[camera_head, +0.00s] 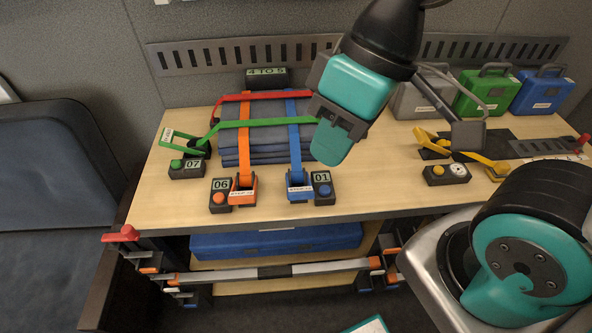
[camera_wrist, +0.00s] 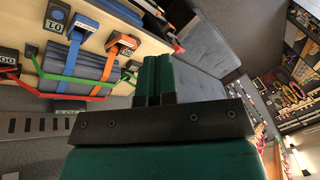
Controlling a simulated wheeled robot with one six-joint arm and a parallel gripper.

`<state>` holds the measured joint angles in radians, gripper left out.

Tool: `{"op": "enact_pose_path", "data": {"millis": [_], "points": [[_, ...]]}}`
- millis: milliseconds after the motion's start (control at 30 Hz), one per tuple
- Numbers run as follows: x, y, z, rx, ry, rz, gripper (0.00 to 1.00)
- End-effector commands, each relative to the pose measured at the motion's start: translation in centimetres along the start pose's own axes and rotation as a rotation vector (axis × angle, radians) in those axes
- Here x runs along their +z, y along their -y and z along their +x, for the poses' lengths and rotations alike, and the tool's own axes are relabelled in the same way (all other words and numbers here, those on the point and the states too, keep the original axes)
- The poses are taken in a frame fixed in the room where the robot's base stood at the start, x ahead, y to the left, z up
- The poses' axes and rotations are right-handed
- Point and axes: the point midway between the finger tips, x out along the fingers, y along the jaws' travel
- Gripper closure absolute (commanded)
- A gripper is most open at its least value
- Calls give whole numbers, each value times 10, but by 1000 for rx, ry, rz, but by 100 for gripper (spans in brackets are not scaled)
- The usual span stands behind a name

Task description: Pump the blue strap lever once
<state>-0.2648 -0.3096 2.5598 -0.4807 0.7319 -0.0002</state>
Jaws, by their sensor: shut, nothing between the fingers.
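The blue strap (camera_head: 294,130) runs over a stack of folded blue-grey pads (camera_head: 262,150). Its blue ratchet lever (camera_head: 299,187) sits at the table's front, beside a counter box (camera_head: 322,190) reading 01. The blue lever also shows at the upper left of the wrist view (camera_wrist: 78,27). My gripper (camera_head: 328,152) is shut and empty, above and to the right of the blue lever and apart from it. Its closed fingers (camera_wrist: 153,80) show in the wrist view.
The orange lever (camera_head: 242,188) with its box reading 06 (camera_head: 220,193) is just left of the blue one. A green strap (camera_head: 258,123) and a red strap (camera_head: 250,96) cross the stack. Yellow lever (camera_head: 480,162) and cases (camera_head: 484,93) stand right. The tabletop's front strip is clear.

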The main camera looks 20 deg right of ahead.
Motion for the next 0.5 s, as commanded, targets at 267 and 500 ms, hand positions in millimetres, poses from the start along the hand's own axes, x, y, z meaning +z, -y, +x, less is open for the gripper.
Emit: {"op": "enact_pose_path", "data": {"millis": [267, 500], "points": [[-2, -4, 3, 1, 1, -10, 100], [-49, -87, 54, -3, 37, -238, 100]]}}
